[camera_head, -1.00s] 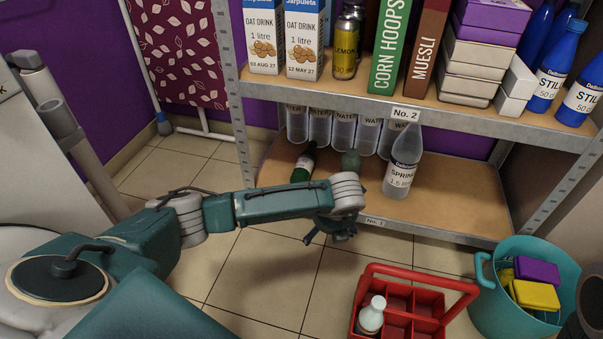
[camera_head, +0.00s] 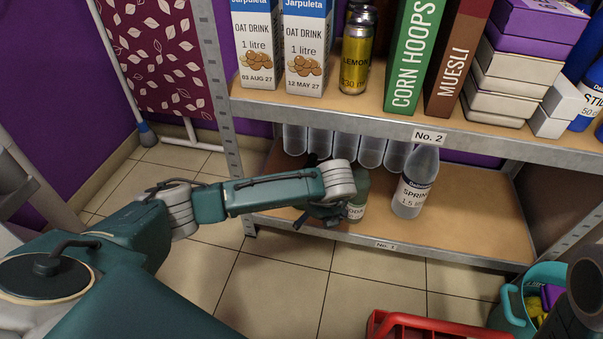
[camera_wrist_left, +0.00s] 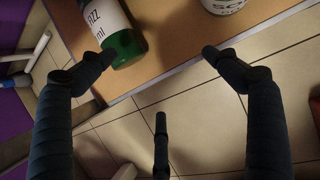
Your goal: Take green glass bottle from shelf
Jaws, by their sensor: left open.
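A green bottle (camera_wrist_left: 124,46) with a white label lies on the lower shelf (camera_wrist_left: 165,55) in the left wrist view, its base towards the front edge. In the head view it is mostly hidden behind my left arm. My left gripper (camera_head: 322,213) is at the front of the lower shelf. In the left wrist view my left gripper (camera_wrist_left: 158,75) is open and empty, its left fingertip close to the bottle's base; contact cannot be told. A second greenish container (camera_head: 358,192) with a pale label stands just right of my left gripper in the head view. My right gripper does not show.
A clear bottle (camera_head: 414,183) stands on the lower shelf, with several clear water bottles (camera_head: 371,150) behind. The upper shelf (camera_head: 300,110) overhangs them. A red crate (camera_head: 440,327) and a teal bucket (camera_head: 508,306) stand on the floor at lower right.

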